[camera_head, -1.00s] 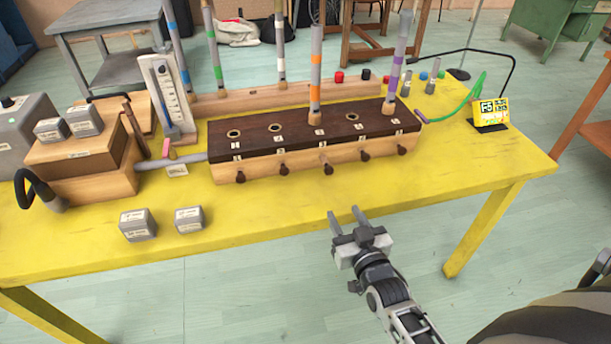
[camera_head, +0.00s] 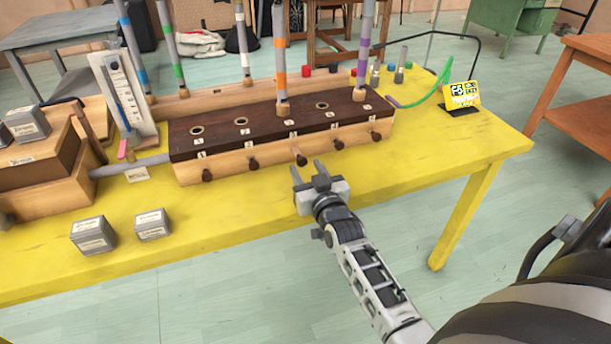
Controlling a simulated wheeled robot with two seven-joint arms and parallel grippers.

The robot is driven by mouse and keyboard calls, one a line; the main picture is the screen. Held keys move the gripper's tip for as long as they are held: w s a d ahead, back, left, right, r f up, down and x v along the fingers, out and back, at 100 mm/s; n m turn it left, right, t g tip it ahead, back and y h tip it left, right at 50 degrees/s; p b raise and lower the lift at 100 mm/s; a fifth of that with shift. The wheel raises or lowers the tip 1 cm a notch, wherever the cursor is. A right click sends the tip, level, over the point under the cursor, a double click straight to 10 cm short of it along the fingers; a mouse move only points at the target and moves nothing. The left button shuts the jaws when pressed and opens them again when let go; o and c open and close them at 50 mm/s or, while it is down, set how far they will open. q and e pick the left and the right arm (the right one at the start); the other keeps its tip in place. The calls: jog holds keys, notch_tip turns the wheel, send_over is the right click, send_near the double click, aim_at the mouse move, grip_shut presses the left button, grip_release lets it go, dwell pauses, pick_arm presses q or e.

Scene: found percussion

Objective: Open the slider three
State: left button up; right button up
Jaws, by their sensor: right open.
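The wooden chest (camera_head: 228,161) has a dark top (camera_head: 266,127) and a row of dark slider knobs along its light front. The third knob, the middle one (camera_head: 300,158), is slider three. My right gripper (camera_head: 308,168) is open and empty, its fingertips just in front of and below that knob in the picture. I cannot tell whether they touch it. The orange-banded tube (camera_head: 280,60) stands upright in the top in line with the third knob. My left gripper is not in view.
The chest stands on a yellow table (camera_head: 230,225). A purple-banded tube (camera_head: 363,50) stands at its right end. Two small grey boxes, the left one (camera_head: 94,235) and the right one (camera_head: 152,224), lie front left. A yellow display card (camera_head: 460,96) is at right. The table front is mostly clear.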

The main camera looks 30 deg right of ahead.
jog(key=shift+x, duration=0.75)
grip_shut()
jog(key=shift+s+r, duration=0.15)
jog(key=shift+s+a+p, duration=0.1)
jog(key=shift+p, duration=0.25)
grip_release()
